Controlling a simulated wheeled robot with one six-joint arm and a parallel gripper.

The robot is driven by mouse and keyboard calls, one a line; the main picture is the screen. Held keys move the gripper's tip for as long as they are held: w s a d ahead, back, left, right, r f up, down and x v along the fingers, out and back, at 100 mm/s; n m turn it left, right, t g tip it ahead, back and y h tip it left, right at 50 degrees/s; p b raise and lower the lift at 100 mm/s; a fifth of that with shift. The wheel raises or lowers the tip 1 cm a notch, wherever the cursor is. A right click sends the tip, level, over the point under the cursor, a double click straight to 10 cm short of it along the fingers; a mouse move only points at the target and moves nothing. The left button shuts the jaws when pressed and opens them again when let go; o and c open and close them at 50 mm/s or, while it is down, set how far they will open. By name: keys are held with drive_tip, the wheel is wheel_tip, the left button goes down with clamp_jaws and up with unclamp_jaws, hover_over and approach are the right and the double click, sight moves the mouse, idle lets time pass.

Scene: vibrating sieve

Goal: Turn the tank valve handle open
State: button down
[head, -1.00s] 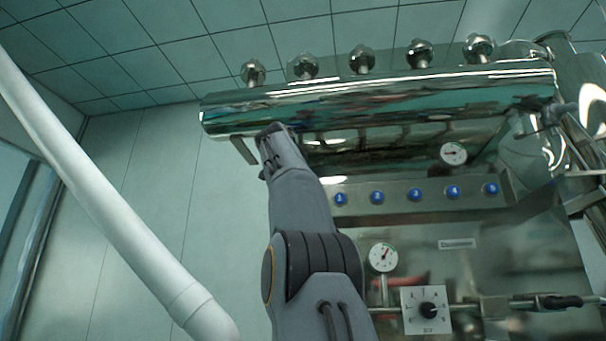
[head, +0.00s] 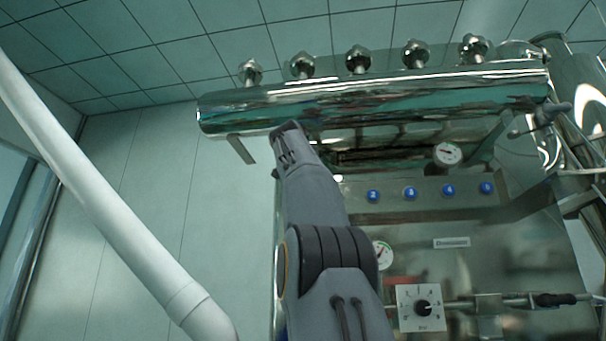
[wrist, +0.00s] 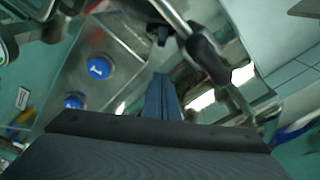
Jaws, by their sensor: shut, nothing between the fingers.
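A lever with a dark grip (wrist: 207,55) on a metal rod shows close up in the wrist view, just beyond and right of my fingertips. It looks like the tank valve handle. My gripper (wrist: 161,80) is shut and empty, its fingers together below and left of that grip. They look apart from it, though the depth is hard to judge. In the head view my arm covers the gripper and this lever. The shiny horizontal tank (head: 370,105) lies across the top of the machine, above the end of my arm.
Blue numbered buttons (head: 410,193) sit on the panel right of my arm; one shows in the wrist view (wrist: 99,66). A white pipe (head: 110,205) slants across the left.

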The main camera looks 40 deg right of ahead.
drive_tip(key=r+b+v, duration=0.1)
drive_tip(key=b+v, duration=0.3)
drive_tip(key=v, duration=0.5)
drive_tip(key=shift+a, duration=0.6)
drive_tip(key=shift+w+f, duration=0.1)
drive_tip(key=shift+w, duration=0.1)
